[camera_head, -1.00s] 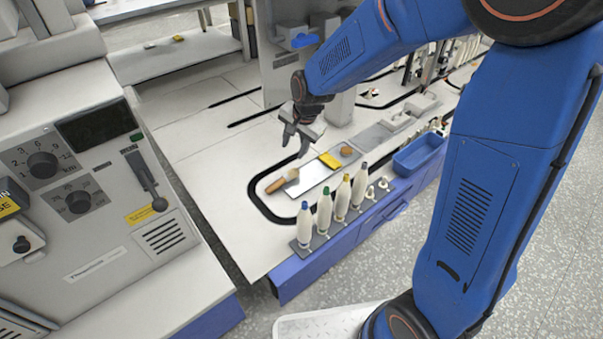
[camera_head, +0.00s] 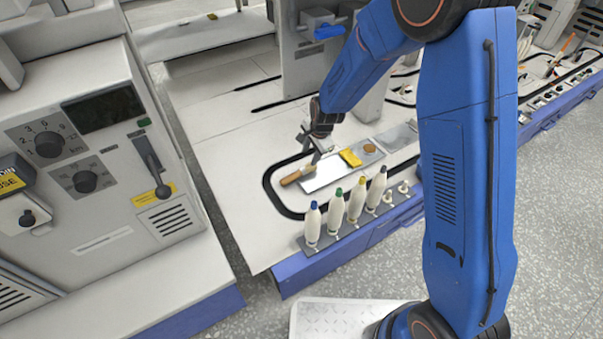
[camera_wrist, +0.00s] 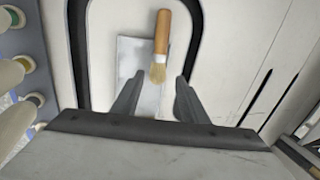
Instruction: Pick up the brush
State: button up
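The brush (camera_head: 297,175) lies at the left end of a pale tray (camera_head: 325,173) on the bench, its wooden handle reaching past the tray's edge. In the wrist view the brush (camera_wrist: 161,45) has its handle pointing up and its pale bristles toward my fingers. My gripper (camera_head: 313,157) is just above the bristle end in the head view. In the wrist view my gripper (camera_wrist: 155,97) is open, with a wide gap between its fingers and nothing in it. The bristle tip sits near the gap, apart from both fingers.
Several upright bobbins (camera_head: 335,212) stand in a row along the bench's front edge. A yellow item (camera_head: 350,158) and a round brown item (camera_head: 369,147) lie right of the brush. A grey control machine (camera_head: 95,185) stands at the left.

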aim_at(305, 168)
jog(key=x, duration=1.1)
jog(key=shift+f, duration=0.2)
jog(key=c, duration=0.9)
jog(key=shift+r, duration=0.1)
jog(key=shift+c, duration=0.2)
